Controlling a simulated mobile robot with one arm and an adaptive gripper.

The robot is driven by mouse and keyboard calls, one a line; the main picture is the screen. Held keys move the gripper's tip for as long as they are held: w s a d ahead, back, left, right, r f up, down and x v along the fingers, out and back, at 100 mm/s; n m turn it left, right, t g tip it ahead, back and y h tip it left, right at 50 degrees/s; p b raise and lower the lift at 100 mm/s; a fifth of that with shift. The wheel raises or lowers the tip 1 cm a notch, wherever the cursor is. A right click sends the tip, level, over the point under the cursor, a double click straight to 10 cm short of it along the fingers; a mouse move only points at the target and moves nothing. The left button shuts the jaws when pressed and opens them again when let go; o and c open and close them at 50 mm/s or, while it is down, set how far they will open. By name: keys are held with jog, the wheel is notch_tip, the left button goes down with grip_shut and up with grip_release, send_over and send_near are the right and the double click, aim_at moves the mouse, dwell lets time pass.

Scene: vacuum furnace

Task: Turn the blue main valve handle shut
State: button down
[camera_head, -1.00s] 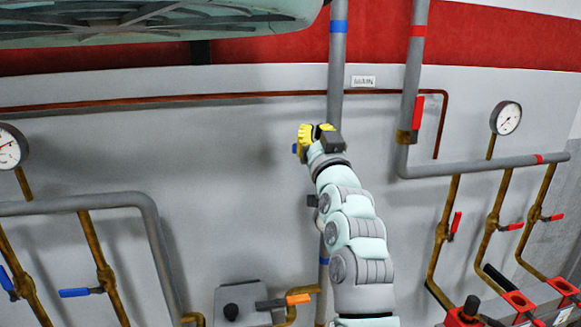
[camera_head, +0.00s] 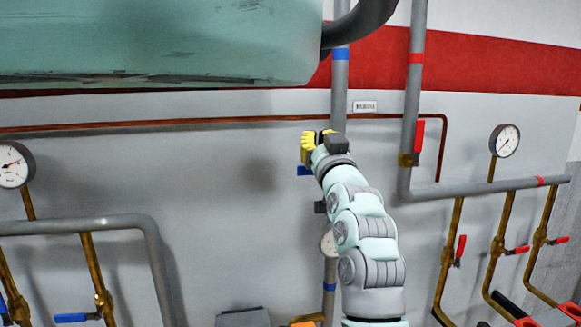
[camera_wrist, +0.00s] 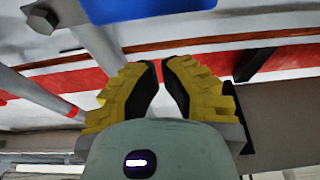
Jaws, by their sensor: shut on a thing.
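The blue main valve handle (camera_head: 305,171) shows only as a small blue piece just below my yellow gripper fingers in the head view, beside the upright grey pipe. In the wrist view a large blue surface (camera_wrist: 150,8) lies at the top, just beyond my fingertips. My gripper (camera_head: 307,147) is up at the grey pipe, below the copper line. Its yellow fingers (camera_wrist: 160,66) are close together, with dark inner pads. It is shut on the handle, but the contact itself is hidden. The valve body is hidden behind my gripper and arm.
A grey pipe with a red lever (camera_head: 418,137) stands to the right. A gauge (camera_head: 505,140) and brass pipes with red levers are farther right. A left gauge (camera_head: 14,165) and blue lever (camera_head: 72,318) are at left. A large pale green body (camera_head: 150,45) overhangs the top left.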

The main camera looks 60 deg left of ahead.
jog(key=b+v, duration=0.4)
jog(key=v, duration=0.5)
jog(key=shift+s+d, duration=0.25)
jog(key=shift+d, duration=0.15)
